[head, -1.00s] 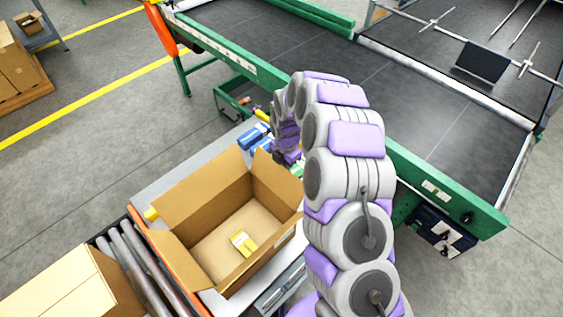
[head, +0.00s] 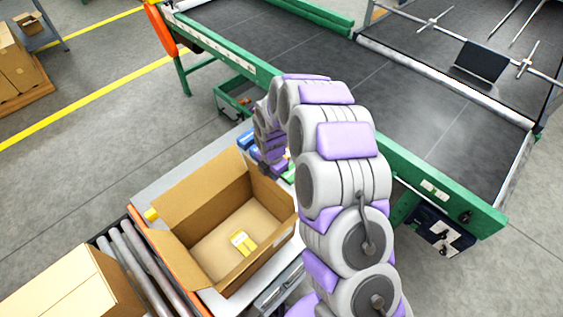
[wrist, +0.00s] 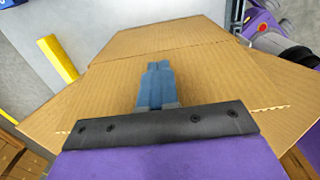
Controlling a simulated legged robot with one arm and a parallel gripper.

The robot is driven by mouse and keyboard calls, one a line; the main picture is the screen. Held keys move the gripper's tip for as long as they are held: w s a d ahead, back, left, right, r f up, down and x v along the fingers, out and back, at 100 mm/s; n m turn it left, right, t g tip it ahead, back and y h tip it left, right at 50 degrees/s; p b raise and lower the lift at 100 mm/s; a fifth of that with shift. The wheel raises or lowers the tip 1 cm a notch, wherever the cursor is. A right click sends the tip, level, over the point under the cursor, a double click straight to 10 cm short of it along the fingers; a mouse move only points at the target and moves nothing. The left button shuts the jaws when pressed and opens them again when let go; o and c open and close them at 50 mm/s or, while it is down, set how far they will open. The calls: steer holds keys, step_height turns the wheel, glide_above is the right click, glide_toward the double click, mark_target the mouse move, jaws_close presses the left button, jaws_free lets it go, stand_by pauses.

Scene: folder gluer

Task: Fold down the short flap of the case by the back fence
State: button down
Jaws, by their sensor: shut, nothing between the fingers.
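The open cardboard case (head: 203,195) stands on the table in the head view, its inside facing up. A short flap (head: 272,190) at its back right side is partly hidden by my wrist. My gripper (head: 264,167) hangs at that corner, fingers pointing down. In the wrist view my gripper (wrist: 158,70) is shut and empty, its blue-grey fingers in front of a broad cardboard panel (wrist: 215,75). I cannot tell whether the fingertips touch it. The back fence is not clearly visible.
A yellow and white item (head: 243,242) lies in the case. Rollers (head: 140,265) and a closed box (head: 75,288) are at the left. Blue items (head: 247,138) lie behind the case. A green-framed conveyor (head: 235,62) runs behind. A yellow post (wrist: 57,58) shows in the wrist view.

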steer(key=shift+s+a+f, duration=0.1)
steer(key=shift+s+a, duration=0.3)
steer(key=shift+a, duration=0.2)
steer(key=shift+s+a, duration=0.35)
steer(key=shift+a, duration=0.25)
steer(key=shift+s, duration=0.1)
steer(key=shift+s+a+f, duration=0.5)
steer(key=shift+s+a, duration=0.25)
steer(key=shift+s, duration=0.15)
steer(key=shift+s+a+f, duration=0.65)
steer(key=shift+a+f, duration=0.1)
steer(key=shift+f, duration=0.15)
